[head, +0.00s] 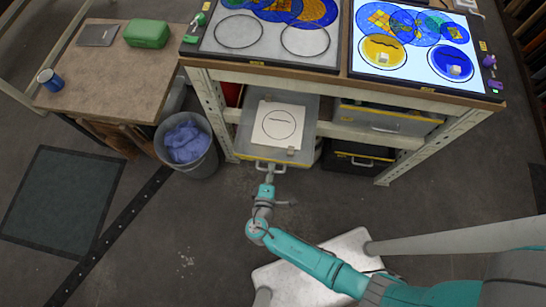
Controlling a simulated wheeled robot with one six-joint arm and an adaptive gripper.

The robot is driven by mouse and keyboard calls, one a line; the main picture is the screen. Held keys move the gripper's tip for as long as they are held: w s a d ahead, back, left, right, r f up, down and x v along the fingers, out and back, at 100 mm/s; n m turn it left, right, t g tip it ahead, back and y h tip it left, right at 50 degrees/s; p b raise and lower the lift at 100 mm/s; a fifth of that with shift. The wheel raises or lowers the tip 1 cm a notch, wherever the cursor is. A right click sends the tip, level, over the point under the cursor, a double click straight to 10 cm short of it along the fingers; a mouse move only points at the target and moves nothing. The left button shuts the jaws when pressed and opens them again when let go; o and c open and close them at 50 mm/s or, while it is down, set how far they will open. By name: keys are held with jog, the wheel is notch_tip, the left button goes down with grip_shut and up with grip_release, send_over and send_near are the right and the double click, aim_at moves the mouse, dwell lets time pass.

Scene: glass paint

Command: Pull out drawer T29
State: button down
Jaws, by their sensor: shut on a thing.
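A grey drawer (258,148) under the left half of the workbench stands pulled out toward me. A white sheet with a drawn circle (279,124) lies inside it, with a small brownish block at its front edge. I cannot read a label on this drawer. My gripper (270,168) is at the handle (278,169) on the drawer's front and is shut on it. The fingers are small in this view, and my arm reaches up to them from the lower right.
A closed drawer (385,120) and a black case (357,158) sit to the right under the bench. A bin with a blue bag (188,145) stands close left of the open drawer. A bench leg (411,151) is at right.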

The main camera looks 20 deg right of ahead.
jog(key=shift+f+v, duration=0.2)
jog(key=shift+v, duration=0.75)
jog(key=shift+f+v, duration=0.2)
jog(key=shift+v, duration=0.75)
jog(key=shift+s, duration=0.1)
jog(key=c, duration=1.5)
grip_release()
jog(key=shift+v, duration=3.75)
